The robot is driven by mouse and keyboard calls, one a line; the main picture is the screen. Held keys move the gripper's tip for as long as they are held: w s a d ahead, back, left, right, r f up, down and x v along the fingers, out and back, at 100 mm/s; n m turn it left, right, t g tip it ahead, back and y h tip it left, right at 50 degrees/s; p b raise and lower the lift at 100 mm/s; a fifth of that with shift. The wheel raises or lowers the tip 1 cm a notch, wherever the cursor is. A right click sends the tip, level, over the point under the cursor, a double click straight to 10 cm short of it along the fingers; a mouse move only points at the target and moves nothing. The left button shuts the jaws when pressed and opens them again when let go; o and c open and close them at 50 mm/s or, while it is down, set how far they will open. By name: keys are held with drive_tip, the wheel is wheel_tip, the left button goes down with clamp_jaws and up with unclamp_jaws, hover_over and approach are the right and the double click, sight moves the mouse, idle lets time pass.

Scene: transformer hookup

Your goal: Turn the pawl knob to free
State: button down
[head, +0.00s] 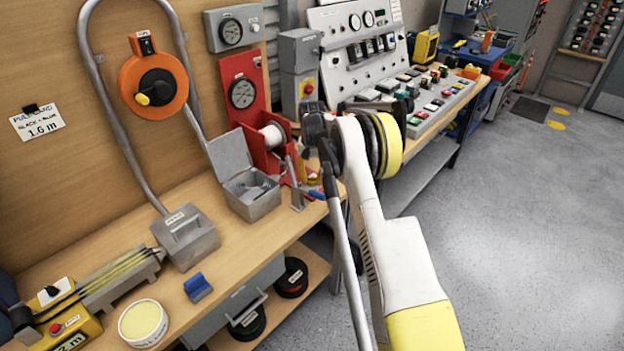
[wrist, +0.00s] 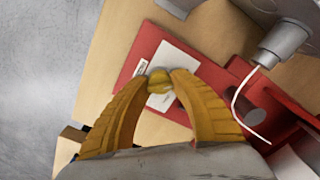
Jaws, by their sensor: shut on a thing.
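My gripper (wrist: 160,76) shows in the wrist view with its two yellow-orange fingers closed on a small rounded yellowish knob, the pawl knob (wrist: 159,85). The knob sits over a red plate that bears white labels, whose writing is too small to read. The red plate belongs to the red reel stand (wrist: 213,76). In the head view the red stand (head: 258,158) is on the bench, carrying a spool of pale wire (head: 272,135). My arm hides most of the gripper there, and the knob cannot be made out.
An open grey box (head: 252,208) stands just left of the stand. A blue-handled tool (head: 316,194) lies near the bench's front edge. A control desk (head: 432,105) is behind my arm. In the wrist view a grey cylinder (wrist: 283,42) with white wire is close at right. Floor at right is clear.

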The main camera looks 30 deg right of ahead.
drive_tip(key=shift+n, duration=0.6)
drive_tip(key=c, duration=1.1)
unclamp_jaws()
drive_tip(key=shift+o, duration=0.2)
drive_tip(key=shift+r, duration=0.1)
wheel_tip(320, 180, up, 12)
